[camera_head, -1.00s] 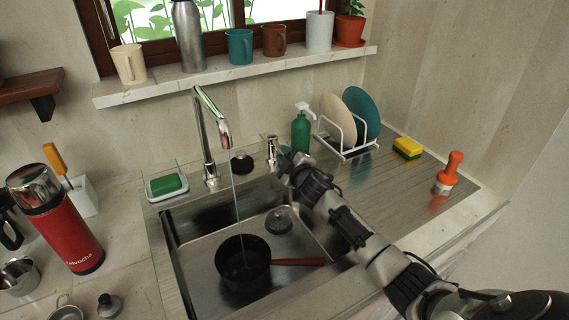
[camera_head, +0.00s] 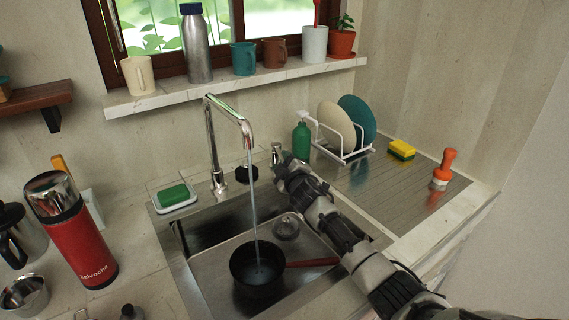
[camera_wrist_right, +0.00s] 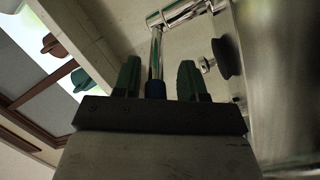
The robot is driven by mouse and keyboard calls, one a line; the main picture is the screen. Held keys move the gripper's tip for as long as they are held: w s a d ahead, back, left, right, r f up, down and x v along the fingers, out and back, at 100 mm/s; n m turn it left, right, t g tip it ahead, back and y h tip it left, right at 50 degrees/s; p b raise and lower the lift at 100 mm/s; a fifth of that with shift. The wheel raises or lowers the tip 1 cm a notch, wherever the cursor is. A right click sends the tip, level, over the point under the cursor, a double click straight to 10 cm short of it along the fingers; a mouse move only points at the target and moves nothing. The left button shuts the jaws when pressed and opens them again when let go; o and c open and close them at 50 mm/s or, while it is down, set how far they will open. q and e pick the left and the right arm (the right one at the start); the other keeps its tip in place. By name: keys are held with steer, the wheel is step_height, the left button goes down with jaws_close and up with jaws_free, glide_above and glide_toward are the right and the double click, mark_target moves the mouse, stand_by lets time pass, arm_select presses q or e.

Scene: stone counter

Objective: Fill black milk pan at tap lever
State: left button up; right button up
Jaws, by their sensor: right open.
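The black milk pan (camera_head: 250,277) with a red-brown handle (camera_head: 313,263) stands upright in the sink. A stream of water (camera_head: 254,205) falls from the chrome tap (camera_head: 213,140) into it; the water level inside is hard to tell. The chrome tap lever (camera_head: 276,151) stands right of the tap, at the tip of my right gripper (camera_head: 287,163). In the right wrist view my right gripper (camera_wrist_right: 158,80) is open, its two green-dark fingers apart. A chrome rod with a dark blue end (camera_wrist_right: 155,88), seemingly the lever, shows between them. My left gripper is out of view.
A soap dish (camera_head: 173,196), green bottle (camera_head: 302,137), dish rack (camera_head: 342,145), sponge (camera_head: 402,149) and brush (camera_head: 444,170) stand around. A red flask (camera_head: 72,235) stands left.

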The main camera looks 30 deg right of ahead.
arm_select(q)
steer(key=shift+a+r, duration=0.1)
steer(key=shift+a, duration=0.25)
arm_select(e)
steer(key=shift+s+d, duration=0.1)
steer(key=shift+d, duration=0.1)
steer(key=shift+s+a+r+p, duration=0.1)
steer(key=shift+s+p, duration=0.4)
steer(key=shift+s, duration=0.05)
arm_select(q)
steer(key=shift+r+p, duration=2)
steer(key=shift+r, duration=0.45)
arm_select(e)
steer(key=s+a, duration=0.1)
steer(key=s, duration=0.8)
steer(key=shift+s+a, duration=0.15)
steer(key=shift+s, duration=0.1)
stand_by(3.3)
